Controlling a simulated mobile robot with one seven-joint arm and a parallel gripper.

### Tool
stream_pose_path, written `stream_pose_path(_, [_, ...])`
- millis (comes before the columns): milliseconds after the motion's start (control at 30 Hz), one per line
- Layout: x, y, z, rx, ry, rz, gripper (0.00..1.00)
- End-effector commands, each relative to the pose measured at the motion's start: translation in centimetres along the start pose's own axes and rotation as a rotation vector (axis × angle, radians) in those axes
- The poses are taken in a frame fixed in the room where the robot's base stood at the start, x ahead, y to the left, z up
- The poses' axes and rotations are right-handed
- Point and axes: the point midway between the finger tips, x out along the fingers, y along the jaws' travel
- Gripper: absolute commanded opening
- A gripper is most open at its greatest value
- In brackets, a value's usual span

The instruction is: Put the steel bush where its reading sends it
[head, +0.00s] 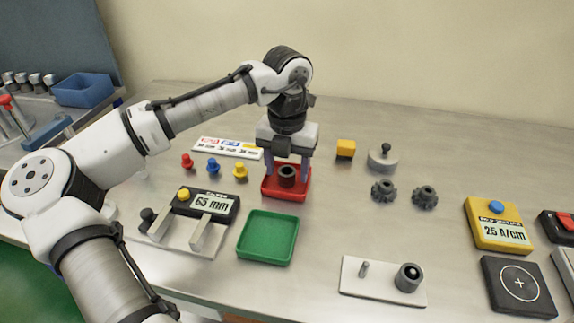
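A dark grey ring-shaped bush (287,176) stands upright in the red tray (272,193). My gripper (288,170) points down over this tray. Its fingers are spread on either side of the bush, with a gap showing to each side, so it looks open. A measuring gauge (177,229) with two light jaws stands at the left front, its display (211,204) reading 65 mm. Nothing shows between its jaws. The green tray (268,237) is empty. A card (228,148) with red, blue and yellow marks lies behind; its small print is unreadable.
Red (187,160), blue (212,166) and yellow (240,172) pegs stand left of the red tray. A plate (365,282) with a pin and another grey bush (408,278) lies front right. Gears (424,197), a yellow block (345,149) and a yellow meter (497,225) stand right.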

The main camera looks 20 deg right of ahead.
Motion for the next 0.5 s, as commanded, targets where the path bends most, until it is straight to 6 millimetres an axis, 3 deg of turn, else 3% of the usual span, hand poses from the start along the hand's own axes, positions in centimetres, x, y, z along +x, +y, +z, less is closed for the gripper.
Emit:
stream_pose_path(233, [-0.6,0.0,0.0,0.000,-0.001,0.001,0.56])
stream_pose_path(500, [-5.9,-0.1,0.1,0.000,-0.003,-0.002,0.56])
